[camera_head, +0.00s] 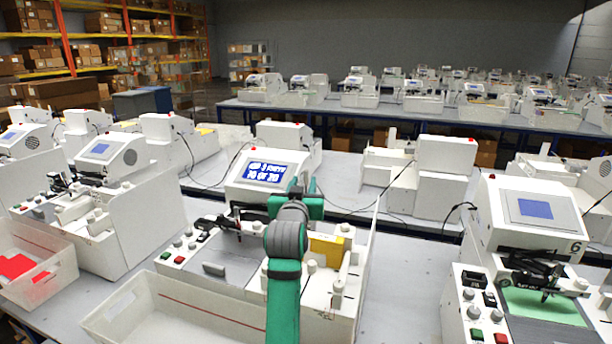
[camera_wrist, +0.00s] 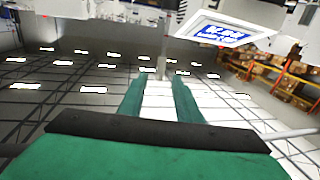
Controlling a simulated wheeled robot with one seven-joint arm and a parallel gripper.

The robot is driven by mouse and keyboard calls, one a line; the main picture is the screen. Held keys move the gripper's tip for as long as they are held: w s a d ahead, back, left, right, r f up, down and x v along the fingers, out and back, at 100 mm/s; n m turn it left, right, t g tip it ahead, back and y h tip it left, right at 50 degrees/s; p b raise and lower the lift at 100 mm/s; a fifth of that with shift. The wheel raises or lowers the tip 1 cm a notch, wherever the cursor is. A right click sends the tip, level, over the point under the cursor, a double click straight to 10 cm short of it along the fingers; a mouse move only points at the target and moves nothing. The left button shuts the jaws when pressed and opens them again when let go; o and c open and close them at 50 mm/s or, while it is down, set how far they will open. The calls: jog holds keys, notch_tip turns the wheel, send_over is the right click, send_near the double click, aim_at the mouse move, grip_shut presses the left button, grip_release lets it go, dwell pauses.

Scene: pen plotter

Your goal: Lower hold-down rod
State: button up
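The pen plotter (camera_head: 262,168) in front of me is a white machine with a lit blue and white screen, which also shows in the wrist view (camera_wrist: 222,34). My gripper (camera_wrist: 159,82) has two green fingers, apart, with nothing visible between them. In the head view, my green and grey arm reaches up in front of the plotter, just below and right of the screen, and hides part of it. A thin grey upright rod (camera_wrist: 163,48) shows just beyond the fingertips in the wrist view. I cannot tell whether it is the hold-down rod, or whether the fingers touch it.
A black pen carriage (camera_head: 216,222) sits left of my arm, and a yellow block (camera_head: 326,250) right of it. A white bin (camera_head: 120,310) stands at the front left. Another plotter (camera_head: 525,215) stands at the right. A bin with red pieces (camera_head: 42,275) is at far left.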

aim_at(306, 176)
jog(key=shift+w+d, duration=0.2)
jog(key=shift+w, duration=1.35)
jog(key=shift+w+d, duration=0.15)
jog(key=shift+w, duration=1.35)
jog(key=shift+c, duration=0.3)
grip_shut()
